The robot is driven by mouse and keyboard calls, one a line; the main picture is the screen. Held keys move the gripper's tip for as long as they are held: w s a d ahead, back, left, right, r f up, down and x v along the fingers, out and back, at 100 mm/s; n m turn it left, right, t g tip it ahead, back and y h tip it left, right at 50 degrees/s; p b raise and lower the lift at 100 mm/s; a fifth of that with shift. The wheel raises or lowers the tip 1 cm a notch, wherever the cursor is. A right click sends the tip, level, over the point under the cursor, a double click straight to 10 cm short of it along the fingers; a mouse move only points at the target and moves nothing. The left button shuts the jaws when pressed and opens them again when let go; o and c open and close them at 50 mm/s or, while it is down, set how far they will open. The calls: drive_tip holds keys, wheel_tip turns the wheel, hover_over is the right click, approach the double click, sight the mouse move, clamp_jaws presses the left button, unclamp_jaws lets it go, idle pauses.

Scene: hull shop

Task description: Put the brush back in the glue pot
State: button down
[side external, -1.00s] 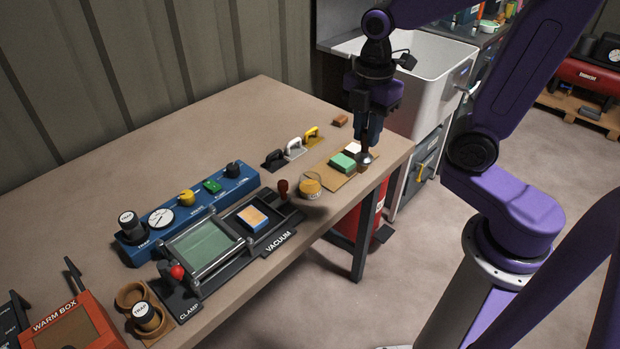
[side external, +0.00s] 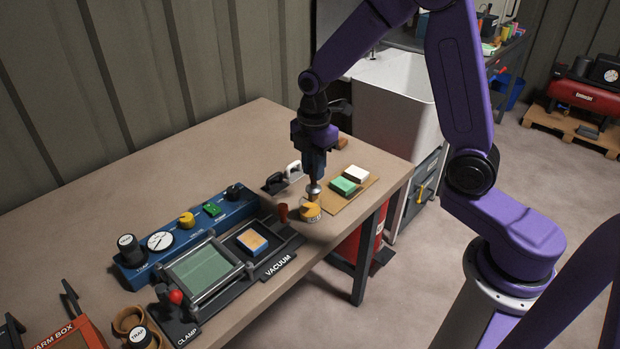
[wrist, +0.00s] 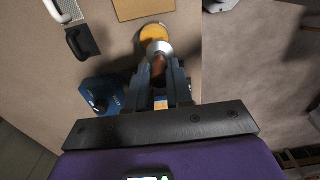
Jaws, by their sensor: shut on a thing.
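My gripper (side external: 316,178) is shut on the brush (side external: 314,188), which hangs tip down with its metal collar showing below the fingers. In the wrist view the brush's brown handle (wrist: 158,67) runs between the fingers of my gripper (wrist: 161,82). The glue pot (side external: 309,215), a small clear jar with yellow-orange glue, stands on the bench near its front edge. The brush end is at or just above the pot's back side; I cannot tell whether it is inside. In the wrist view the collar partly covers the pot (wrist: 152,31).
A board (side external: 358,192) with a green block (side external: 344,186) and a white block (side external: 357,174) lies right of the pot. A black-handled tool (side external: 274,183) and a white-handled one (side external: 294,170) stand behind.

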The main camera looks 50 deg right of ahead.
sight(310, 185)
drive_tip(key=shift+w+f, duration=0.5)
drive_tip(key=shift+f, duration=1.7)
drive_tip(key=shift+f, duration=0.15)
drive_tip(key=c, duration=1)
unclamp_jaws()
wheel_tip(310, 185, up, 12)
drive_tip(key=s+m, duration=0.1)
drive_tip(key=s, duration=0.8)
drive_tip(key=s+a+m, duration=0.1)
drive_tip(key=s+m, duration=0.1)
drive_tip(key=s, duration=0.7)
drive_tip(key=s+a+m, duration=0.1)
drive_tip(key=s+m, duration=0.1)
drive_tip(key=s, duration=0.8)
drive_tip(key=shift+s+f, duration=0.1)
drive_tip(key=shift+f, duration=0.2)
